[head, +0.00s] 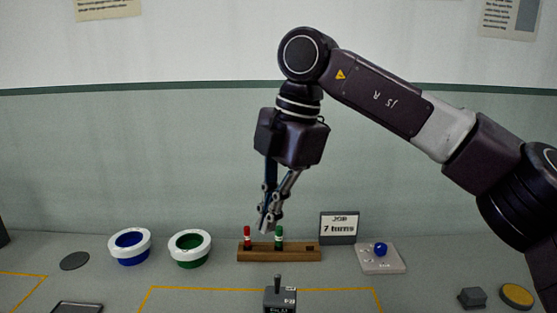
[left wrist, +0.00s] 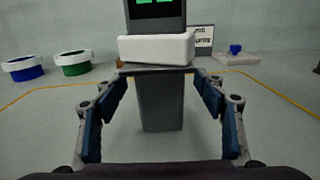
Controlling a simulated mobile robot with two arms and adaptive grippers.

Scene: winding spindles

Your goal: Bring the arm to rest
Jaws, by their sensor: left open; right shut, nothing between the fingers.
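My right gripper (head: 265,226) hangs from my right arm in the head view, fingers pointing down. It is shut and empty, in front of or above the wooden rack (head: 290,256). The rack holds a red spindle (head: 247,238) and a green spindle (head: 279,238) upright. My left gripper (left wrist: 160,82) shows in the left wrist view, open. Its fingers lie on either side of a grey post (left wrist: 160,105), with gaps visible. The post bears a white block (left wrist: 156,48) and a dark box with a green display (left wrist: 153,9). My left arm is outside the head view.
A blue-lined bowl (head: 130,259) and a green-lined bowl (head: 190,262) stand left of the rack. A sign reading "JOB 7 turns" (head: 339,225) and a plate with a blue knob (head: 381,266) stand right. A small grey device (head: 279,299) is at front centre.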

